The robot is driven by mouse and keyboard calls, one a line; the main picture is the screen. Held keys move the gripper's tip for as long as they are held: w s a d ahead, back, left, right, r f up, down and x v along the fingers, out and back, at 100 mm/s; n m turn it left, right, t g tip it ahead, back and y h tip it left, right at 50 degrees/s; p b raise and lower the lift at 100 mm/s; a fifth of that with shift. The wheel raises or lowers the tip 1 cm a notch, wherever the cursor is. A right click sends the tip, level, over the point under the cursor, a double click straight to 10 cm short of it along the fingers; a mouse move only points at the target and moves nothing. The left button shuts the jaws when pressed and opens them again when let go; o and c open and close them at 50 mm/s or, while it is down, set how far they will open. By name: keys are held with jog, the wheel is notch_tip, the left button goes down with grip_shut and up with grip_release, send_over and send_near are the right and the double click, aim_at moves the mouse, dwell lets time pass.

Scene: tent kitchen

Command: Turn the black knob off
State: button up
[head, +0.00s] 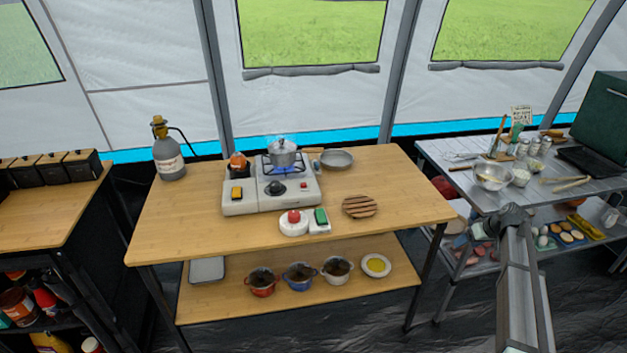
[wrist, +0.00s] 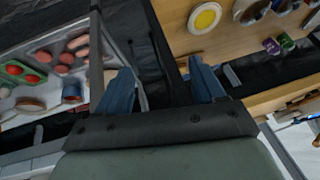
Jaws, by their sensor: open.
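The black knob (head: 275,188) is on the front face of a white camping stove (head: 245,205) on the wooden table. A small lidded metal pot (head: 282,152) stands on the stove's burner, with blue, flame-like colour beneath it. My arm enters at the lower right in the head view, well to the right of the stove. My gripper (wrist: 165,85) shows in the wrist view with its two blue-grey fingers apart and nothing between them. The knob is not in the wrist view.
The wooden table (head: 165,222) also holds a frying pan (head: 337,159), a slatted wooden trivet (head: 360,206), a red-buttoned white device (head: 293,222) and a gas cylinder (head: 168,155). Pots stand on its lower shelf. A grey side table (head: 445,160) stands at right, near my arm.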

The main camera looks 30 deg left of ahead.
jog(key=w+a+r, duration=0.1)
jog(key=r, duration=0.1)
jog(key=w+a+r+n, duration=0.1)
jog(key=w+a+r, duration=0.1)
jog(key=r, duration=0.1)
jog(key=w+a+r+n, duration=0.1)
jog(key=a+r, duration=0.1)
jog(key=r, duration=0.1)
jog(key=shift+w+a+y, duration=0.15)
jog(key=shift+w+y, duration=0.15)
jog(key=shift+n, duration=0.9)
jog(key=a+r, duration=0.2)
jog(key=a, duration=0.1)
jog(key=a+r, duration=0.1)
jog(key=a, duration=0.1)
jog(key=shift+w+r, duration=0.2)
jog(key=shift+w, duration=0.2)
jog(key=s+a+r+n, duration=0.1)
jog(key=a+r+n, duration=0.2)
jog(key=a, duration=0.5)
jog(key=n+g+h, duration=0.2)
jog(key=n+h, duration=0.3)
jog(key=n, duration=1.2)
send_near(275, 183)
jog(key=f, duration=0.8)
jog(key=shift+a+f, duration=0.2)
jog(key=shift+f, duration=0.2)
jog(key=shift+c, duration=0.3)
jog(key=c, duration=1)
